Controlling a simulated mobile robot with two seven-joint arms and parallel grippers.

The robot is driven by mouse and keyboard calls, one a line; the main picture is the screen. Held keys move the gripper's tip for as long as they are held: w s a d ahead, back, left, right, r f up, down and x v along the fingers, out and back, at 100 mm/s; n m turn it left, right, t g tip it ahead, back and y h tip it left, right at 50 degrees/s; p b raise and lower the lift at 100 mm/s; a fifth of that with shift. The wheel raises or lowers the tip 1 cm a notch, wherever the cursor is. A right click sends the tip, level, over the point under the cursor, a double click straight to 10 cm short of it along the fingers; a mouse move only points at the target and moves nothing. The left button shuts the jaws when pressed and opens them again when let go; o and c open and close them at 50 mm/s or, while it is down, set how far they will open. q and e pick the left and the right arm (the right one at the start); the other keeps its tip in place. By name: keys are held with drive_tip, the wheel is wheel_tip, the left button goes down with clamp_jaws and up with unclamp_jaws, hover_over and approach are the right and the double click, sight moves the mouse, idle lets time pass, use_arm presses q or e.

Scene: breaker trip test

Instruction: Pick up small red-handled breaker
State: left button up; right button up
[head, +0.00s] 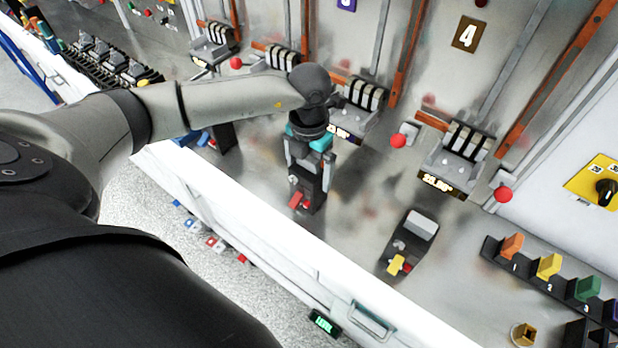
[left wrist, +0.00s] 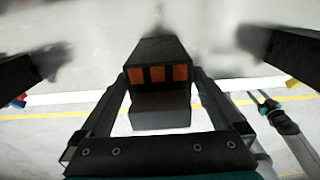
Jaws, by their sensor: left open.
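The small red-handled breaker (head: 314,197) is a dark block with a red handle on its near side. It stands on the grey worktop, near the front edge in the head view. My left gripper (head: 309,178) is above it, fingers pointing down and open, one on each side of its upper part. In the left wrist view, the dark breaker (left wrist: 160,52) with orange contacts lies between the fingers. Whether they touch it cannot be told. A slim arm with teal parts, seemingly my right gripper (left wrist: 262,98), shows small in the left wrist view.
A yellow-handled breaker (head: 411,241) lies to the right. Breaker sockets with red knobs (head: 398,141) line the back panel. A rack of coloured pieces (head: 548,266) stands at the right. The worktop's white front edge (head: 260,225) is close to the red-handled breaker.

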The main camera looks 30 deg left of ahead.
use_arm(q)
drive_tip(key=shift+c, duration=0.4)
clamp_jaws()
drive_tip(key=shift+r, duration=0.1)
